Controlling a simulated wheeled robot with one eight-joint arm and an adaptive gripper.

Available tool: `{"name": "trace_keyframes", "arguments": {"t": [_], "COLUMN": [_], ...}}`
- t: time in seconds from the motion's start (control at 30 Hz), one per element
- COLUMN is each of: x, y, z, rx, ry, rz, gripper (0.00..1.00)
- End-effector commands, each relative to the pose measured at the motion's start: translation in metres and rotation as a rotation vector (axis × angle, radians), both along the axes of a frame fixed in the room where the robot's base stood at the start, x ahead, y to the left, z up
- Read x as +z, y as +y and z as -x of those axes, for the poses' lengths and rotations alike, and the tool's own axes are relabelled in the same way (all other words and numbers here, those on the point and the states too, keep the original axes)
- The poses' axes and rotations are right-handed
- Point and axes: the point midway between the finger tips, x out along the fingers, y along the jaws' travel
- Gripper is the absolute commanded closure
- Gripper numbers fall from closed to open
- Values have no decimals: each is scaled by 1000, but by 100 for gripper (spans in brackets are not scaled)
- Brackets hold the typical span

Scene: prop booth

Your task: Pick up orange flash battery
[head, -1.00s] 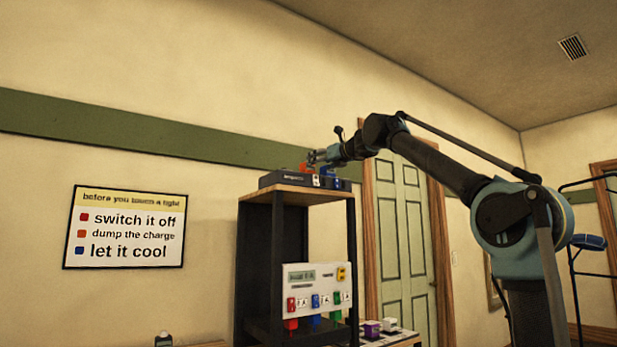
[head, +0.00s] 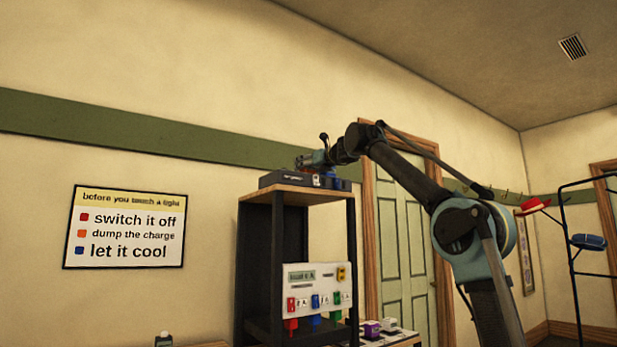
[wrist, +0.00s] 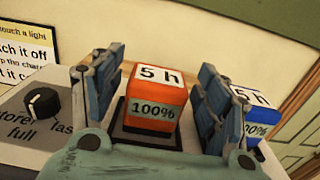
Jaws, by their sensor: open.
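The orange flash battery (wrist: 157,98) stands upright in a dark socket in the wrist view, with "5 h" on its white top and "100%" on its front. My gripper (wrist: 158,92) is open, with one blue finger on each side of the battery. Small gaps seem to show between the fingers and the battery. In the head view my gripper (head: 312,161) is at the top of the black shelf unit, over the dark charger (head: 285,178); the orange battery is hidden or too small to tell there.
A blue battery (wrist: 253,108) stands just right of my right finger. A black knob (wrist: 43,103) is on the charger's left. Below, a white panel (head: 319,283) with coloured blocks sits on the shelf unit (head: 278,262). The wall with a sign (head: 125,227) is behind.

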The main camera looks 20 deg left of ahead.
Motion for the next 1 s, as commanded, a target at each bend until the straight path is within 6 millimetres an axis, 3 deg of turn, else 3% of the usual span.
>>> {"name": "trace_keyframes", "arguments": {"t": [0.33, 0.57, 0.67, 1.0], "x": [0, 0, 0, 4], "y": [3, 2, 2, 2], "z": [-2, -2, -2, -2], "rx": [0, 0, 0, 0], "ry": [0, 0, 0, 0], "rz": [0, 0, 0, 0], "gripper": [34, 86, 95, 95]}}
